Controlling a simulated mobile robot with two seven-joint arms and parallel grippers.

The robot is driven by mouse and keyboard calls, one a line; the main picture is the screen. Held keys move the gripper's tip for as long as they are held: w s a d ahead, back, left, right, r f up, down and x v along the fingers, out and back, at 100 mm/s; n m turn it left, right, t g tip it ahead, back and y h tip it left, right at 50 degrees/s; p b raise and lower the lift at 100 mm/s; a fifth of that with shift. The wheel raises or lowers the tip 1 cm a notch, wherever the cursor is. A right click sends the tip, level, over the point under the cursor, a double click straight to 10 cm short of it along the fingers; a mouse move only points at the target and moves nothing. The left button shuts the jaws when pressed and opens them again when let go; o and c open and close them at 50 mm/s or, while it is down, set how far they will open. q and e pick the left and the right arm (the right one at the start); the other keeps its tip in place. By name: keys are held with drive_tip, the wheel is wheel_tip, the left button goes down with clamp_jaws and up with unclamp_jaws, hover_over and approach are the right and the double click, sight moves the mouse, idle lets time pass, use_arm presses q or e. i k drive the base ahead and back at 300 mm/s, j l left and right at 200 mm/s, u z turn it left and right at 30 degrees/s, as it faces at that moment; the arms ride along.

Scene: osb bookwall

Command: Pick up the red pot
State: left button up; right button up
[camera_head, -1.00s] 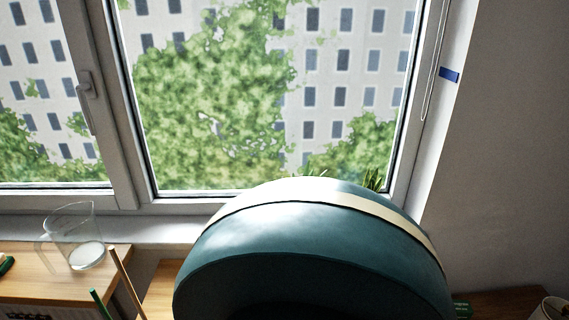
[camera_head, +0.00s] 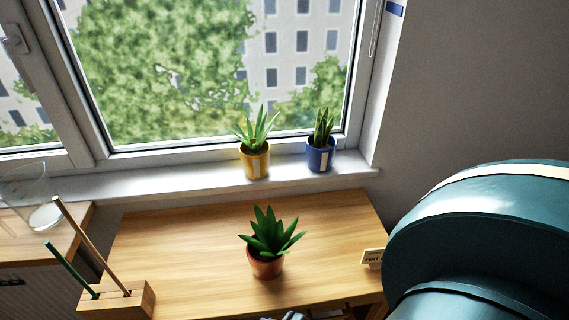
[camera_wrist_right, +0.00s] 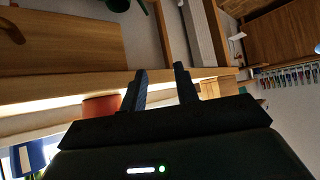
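The red pot (camera_head: 265,265) stands upright on the wooden table in the head view and holds a green leafy plant (camera_head: 271,232). In the right wrist view a red-orange pot (camera_wrist_right: 102,106) shows beside the left finger, partly hidden by the gripper. My right gripper (camera_wrist_right: 161,78) is open, with nothing between its fingers. A small grey part, probably of this gripper, shows at the bottom edge of the head view, in front of the red pot and apart from it. My left gripper is not in view.
A yellow pot (camera_head: 255,162) and a blue pot (camera_head: 320,156) with plants stand on the windowsill. A wooden block (camera_head: 118,302) with upright sticks is at the table's front left. A small card (camera_head: 373,257) stands right of the red pot. The tabletop around the pot is clear.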

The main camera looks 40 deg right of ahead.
sight(266, 257)
drive_tip(key=z, duration=1)
drive_tip(key=k+l+z, duration=0.15)
drive_tip(key=i+l, duration=0.05)
drive_tip(key=l, duration=0.05)
